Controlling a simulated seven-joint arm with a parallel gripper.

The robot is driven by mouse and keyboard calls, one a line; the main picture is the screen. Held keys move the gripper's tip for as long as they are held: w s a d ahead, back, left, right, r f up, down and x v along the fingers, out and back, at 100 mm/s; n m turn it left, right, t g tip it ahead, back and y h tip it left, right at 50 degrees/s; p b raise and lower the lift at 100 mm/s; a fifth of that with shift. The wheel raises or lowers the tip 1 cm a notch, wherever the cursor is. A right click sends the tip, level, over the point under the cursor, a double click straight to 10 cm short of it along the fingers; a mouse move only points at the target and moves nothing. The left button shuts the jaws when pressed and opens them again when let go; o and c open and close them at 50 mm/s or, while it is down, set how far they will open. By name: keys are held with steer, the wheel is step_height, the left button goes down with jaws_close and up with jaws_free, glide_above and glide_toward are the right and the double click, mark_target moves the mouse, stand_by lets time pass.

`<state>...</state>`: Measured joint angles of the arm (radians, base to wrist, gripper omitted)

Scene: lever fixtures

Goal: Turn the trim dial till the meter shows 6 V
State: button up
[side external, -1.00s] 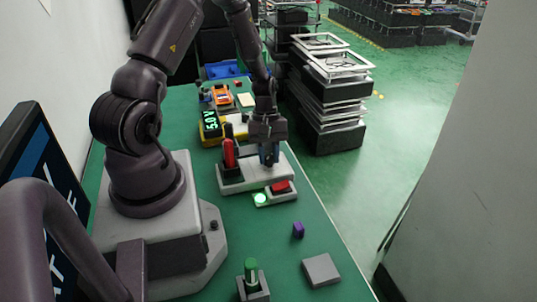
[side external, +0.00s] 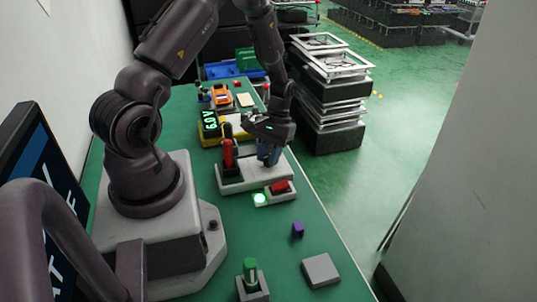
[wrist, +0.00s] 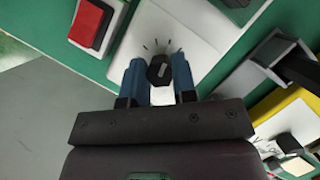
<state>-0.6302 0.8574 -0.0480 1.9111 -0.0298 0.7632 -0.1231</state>
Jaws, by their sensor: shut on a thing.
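The trim dial (wrist: 160,70) is a small black knob with a light mark on top, on a white panel with tick marks around it. It shows in the wrist view between the blue fingers of my gripper (wrist: 158,74). My gripper (side external: 268,158) is shut on the dial, which it hides in the side view. The meter (side external: 210,125) is a yellow box whose green display reads 6.0 V. The pale fixture base (side external: 235,182) carries a red-handled lever (side external: 228,153) left of my gripper.
A red rocker (side external: 279,187) with a lit green lamp (side external: 260,199) sits just in front of the fixture. A purple block (side external: 298,229), a grey square (side external: 321,270) and a green-handled lever (side external: 250,271) stand nearer. The green table between them is clear.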

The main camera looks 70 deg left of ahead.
stand_by(0.3)
steer(key=o, duration=0.9)
steer(key=shift+r, duration=0.1)
steer(key=v, duration=1.2)
steer(key=shift+w+r, duration=0.25)
steer(key=shift+r, duration=0.1)
steer(key=shift+a, duration=0.1)
